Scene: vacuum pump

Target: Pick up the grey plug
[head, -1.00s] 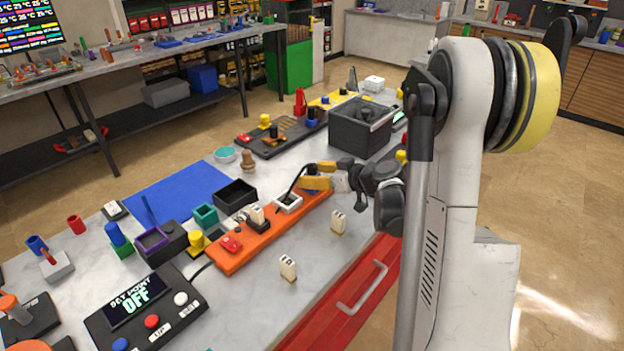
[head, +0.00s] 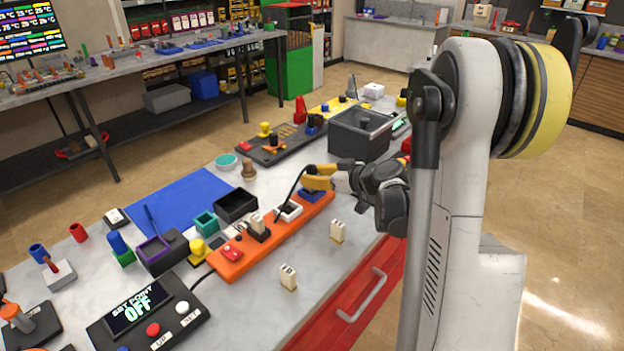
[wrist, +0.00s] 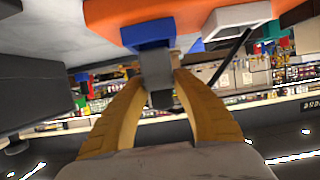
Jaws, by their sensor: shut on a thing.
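My gripper (head: 312,180) is over the far end of the orange power strip (head: 284,231). In the wrist view its two yellow fingers (wrist: 160,82) are closed on a small dark grey plug (wrist: 160,97). The plug is mostly hidden in the head view. A blue socket (head: 310,195) on the strip lies just below the fingers, and it also shows in the wrist view (wrist: 147,34). The plug appears just off this socket, but I cannot tell whether they touch. Beside it is a white socket (head: 290,211) with a thin black cord rising from it.
Two cream plugs (head: 337,231) (head: 289,278) stand on the bench in front of the strip. A dark grey bin (head: 358,138) stands behind my gripper. A black open box (head: 235,207) and a blue mat (head: 185,198) lie left of the strip.

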